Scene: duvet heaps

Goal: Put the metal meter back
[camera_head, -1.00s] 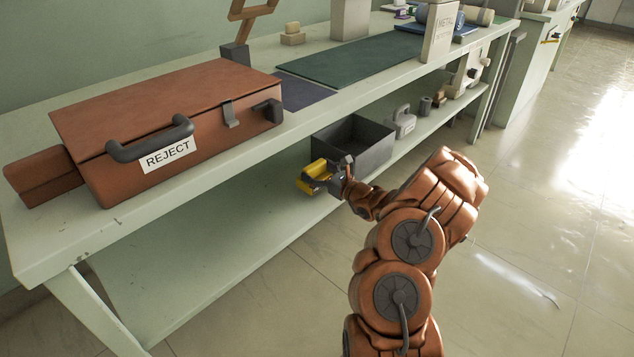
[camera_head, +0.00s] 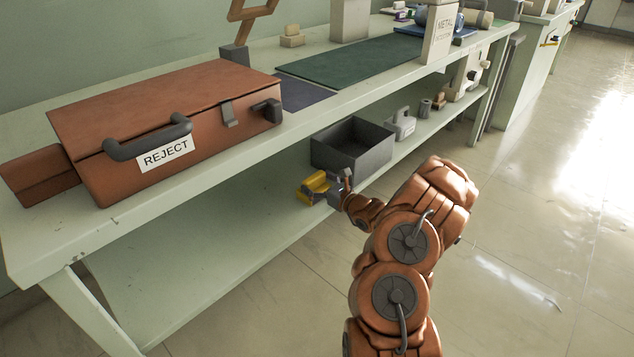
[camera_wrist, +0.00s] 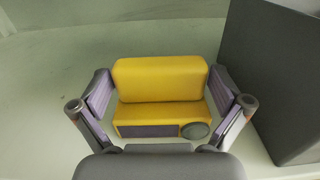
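The metal meter, which I take to be the yellow block-shaped device (camera_head: 313,187) with purple-grey panels and a round grey dial, is at the lower shelf, left of the dark bin. In the wrist view the yellow device (camera_wrist: 160,92) fills the space between the fingers. My gripper (camera_wrist: 161,95) has a pad against each of its ends and appears shut on it. In the head view my gripper (camera_head: 332,187) reaches in from the right. I cannot tell whether the device's underside touches the shelf.
An open dark grey bin (camera_head: 352,150) stands close by on the lower shelf (camera_head: 190,250); its wall (camera_wrist: 275,80) is right of the gripper. Further right are a grey handled object (camera_head: 401,125) and small parts. Above, a brown REJECT case (camera_head: 200,115) sits on the bench. The shelf's left is clear.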

